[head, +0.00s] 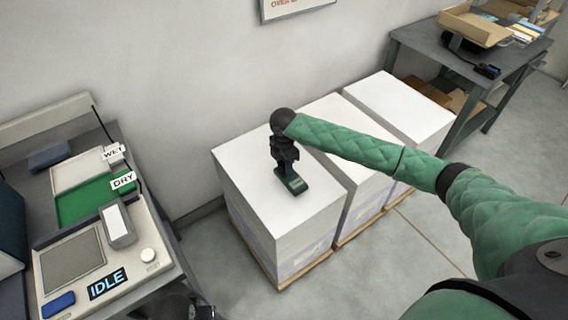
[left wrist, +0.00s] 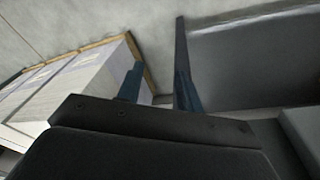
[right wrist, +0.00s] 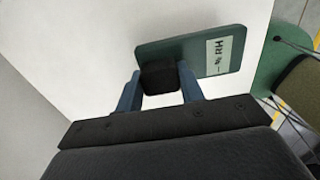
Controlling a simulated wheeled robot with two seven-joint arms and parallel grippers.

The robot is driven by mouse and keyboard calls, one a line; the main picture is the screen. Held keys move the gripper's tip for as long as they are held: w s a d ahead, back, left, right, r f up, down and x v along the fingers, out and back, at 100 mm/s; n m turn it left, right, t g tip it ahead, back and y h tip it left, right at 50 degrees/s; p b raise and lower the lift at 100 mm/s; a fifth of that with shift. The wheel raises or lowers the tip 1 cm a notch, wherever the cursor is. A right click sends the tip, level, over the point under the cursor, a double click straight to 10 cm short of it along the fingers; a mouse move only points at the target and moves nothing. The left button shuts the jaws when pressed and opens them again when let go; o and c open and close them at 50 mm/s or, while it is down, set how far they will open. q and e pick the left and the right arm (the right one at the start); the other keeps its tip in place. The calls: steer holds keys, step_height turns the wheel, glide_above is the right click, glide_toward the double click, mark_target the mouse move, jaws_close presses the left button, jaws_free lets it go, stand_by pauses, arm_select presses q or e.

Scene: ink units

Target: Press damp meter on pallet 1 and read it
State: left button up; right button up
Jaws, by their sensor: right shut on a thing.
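The damp meter (head: 291,182) is a small dark green block with a black grip. It is at the white top of the leftmost paper stack (head: 240,160) in the head view. My right gripper (head: 282,160) is shut on the meter's black grip from above. My left gripper (left wrist: 158,78) is open and empty, low by the desk.
Two more white paper stacks (head: 336,115) (head: 398,105) stand to the right on pallets. A desk at left carries a console with an "IDLE" screen (head: 108,284), plus "WET" (head: 113,153) and "DRY" (head: 122,180) signs. A grey table (head: 420,47) stands at back right.

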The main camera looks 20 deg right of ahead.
steer(key=shift+f+b, duration=0.4)
steer(key=shift+f, duration=0.05)
steer(key=shift+f+b, duration=0.35)
steer(key=shift+f, duration=0.2)
steer(key=shift+f+b, duration=0.5)
steer(key=shift+b, duration=0.3)
arm_select(q)
steer(key=shift+s+d+r+t+h, duration=0.15)
steer(key=shift+d+r+t+h, duration=0.05)
steer(key=shift+d+r, duration=0.4)
steer(key=shift+s+d+r+t+h, duration=0.2)
steer(key=shift+d+r, duration=0.2)
steer(key=shift+r, duration=0.25)
steer(key=shift+a+r, duration=0.1)
steer(key=shift+w, duration=0.1)
arm_select(e)
steer(key=shift+f, duration=0.15)
steer(key=shift+f, duration=0.3)
arm_select(q)
steer(key=shift+r+p, duration=0.4)
steer(key=shift+r, duration=0.05)
arm_select(e)
steer(key=shift+f, duration=0.15)
stand_by(0.9)
